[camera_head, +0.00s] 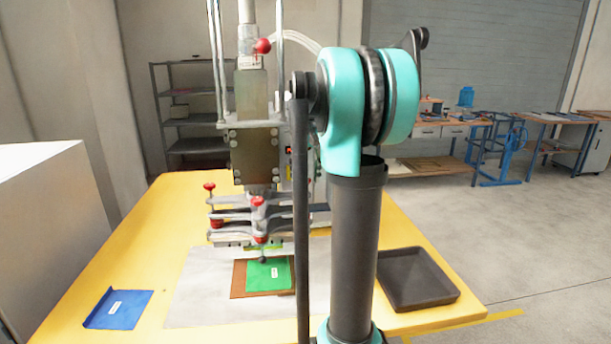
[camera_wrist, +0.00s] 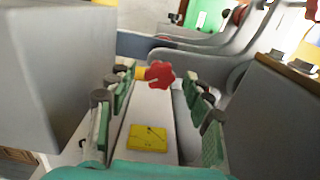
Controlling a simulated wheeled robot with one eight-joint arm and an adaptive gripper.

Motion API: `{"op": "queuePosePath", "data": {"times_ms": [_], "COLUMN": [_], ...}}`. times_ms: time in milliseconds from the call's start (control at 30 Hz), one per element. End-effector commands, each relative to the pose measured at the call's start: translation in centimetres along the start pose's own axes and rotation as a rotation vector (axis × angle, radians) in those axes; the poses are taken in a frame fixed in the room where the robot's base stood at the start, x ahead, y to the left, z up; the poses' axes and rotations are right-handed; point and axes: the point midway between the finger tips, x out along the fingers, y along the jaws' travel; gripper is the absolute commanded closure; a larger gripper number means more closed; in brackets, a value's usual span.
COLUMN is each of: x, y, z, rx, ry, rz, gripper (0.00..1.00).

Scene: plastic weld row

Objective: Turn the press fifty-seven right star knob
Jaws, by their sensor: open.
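The press (camera_head: 252,130) stands on the yellow table in the head view. Red star knobs show on its lower plates: one at the left (camera_head: 209,187) and one at the front middle (camera_head: 258,202). The right side of the press is partly hidden by my arm, and no right knob shows there. In the wrist view a red star knob (camera_wrist: 160,74) stands ahead, between the fingertips of my gripper (camera_wrist: 158,80). The green-padded fingers are spread on either side, with gaps to the knob; whether its depth is level with the tips is unclear. My gripper is hidden in the head view.
A green sheet (camera_head: 270,274) lies on a brown piece under the press. A blue sheet (camera_head: 118,309) lies left on the table (camera_head: 165,215), and a black tray (camera_head: 418,278) lies right. In the wrist view grey press parts (camera_wrist: 220,62) surround the knob closely.

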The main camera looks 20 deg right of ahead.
Motion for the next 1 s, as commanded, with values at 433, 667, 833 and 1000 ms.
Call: {"op": "queuePosePath", "data": {"times_ms": [433, 667, 833, 1000], "x": [-0.04, -0.04, -0.05, -0.05], "y": [0.0, 0.0, 0.01, 0.01], "z": [-0.01, -0.01, -0.02, -0.02], "rx": [0.0, -0.013, -0.067, -0.176], "ry": [0.0, 0.0, 0.0, 0.0], "rz": [0.0, 0.0, 0.0, 0.0], "gripper": [0.95, 0.98, 0.98, 0.98]}}
